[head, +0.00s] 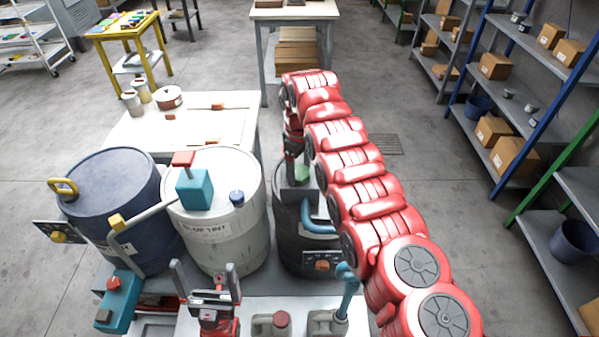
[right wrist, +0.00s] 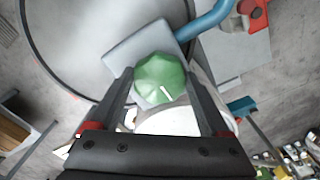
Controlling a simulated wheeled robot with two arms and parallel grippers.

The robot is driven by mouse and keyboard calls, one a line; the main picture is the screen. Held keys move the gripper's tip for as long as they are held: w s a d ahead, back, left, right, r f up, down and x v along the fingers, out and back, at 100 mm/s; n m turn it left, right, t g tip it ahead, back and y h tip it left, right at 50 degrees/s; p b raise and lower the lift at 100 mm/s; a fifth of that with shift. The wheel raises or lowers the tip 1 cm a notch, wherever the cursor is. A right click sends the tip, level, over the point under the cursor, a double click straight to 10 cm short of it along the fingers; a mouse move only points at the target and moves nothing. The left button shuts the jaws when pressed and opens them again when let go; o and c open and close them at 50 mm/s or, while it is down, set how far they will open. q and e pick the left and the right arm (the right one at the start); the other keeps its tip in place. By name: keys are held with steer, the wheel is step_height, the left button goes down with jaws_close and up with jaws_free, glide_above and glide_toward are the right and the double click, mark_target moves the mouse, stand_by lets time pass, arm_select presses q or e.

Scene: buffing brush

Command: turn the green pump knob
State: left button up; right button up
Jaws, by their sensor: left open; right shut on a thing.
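The green pump knob (head: 301,174) sits on top of a pump on the dark drum (head: 288,220). In the right wrist view the faceted green knob (right wrist: 160,77), with a white mark on it, lies between the fingertips of my right gripper (right wrist: 158,82). The right gripper comes down on it from above and is shut on it. In the head view my red right arm covers part of the drum, and the right fingers are mostly hidden. My left gripper (head: 208,283) is open and empty at the bottom, in front of the white drum.
A blue drum (head: 110,200) and a white drum (head: 222,225) with a teal pump (head: 195,190) stand left of the dark drum. A blue spout (head: 318,220) reaches out beside the knob. Jugs (head: 271,326) stand in front. Shelves (head: 520,150) line the right side.

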steer(key=shift+f+m+b, duration=0.2)
steer(key=shift+m+b, duration=0.6)
steer(key=shift+b, duration=0.05)
steer(key=shift+r+m+b, duration=0.1)
steer(key=shift+m+b, duration=0.5)
steer(key=shift+m, duration=0.3)
steer(key=shift+a+r+m+b, duration=0.1)
steer(key=shift+m+b, duration=0.2)
steer(key=shift+m, duration=0.7)
steer(key=m, duration=0.2)
steer(key=shift+r+m, duration=0.1)
steer(key=shift+m, duration=0.2)
steer(key=m, duration=0.4)
steer(key=shift+s+a+r+p, duration=0.1)
steer(key=shift+a+p, duration=0.05)
steer(key=shift+p, duration=0.25)
steer(key=shift+m+p, duration=0.75)
steer(key=shift+m, duration=1.45)
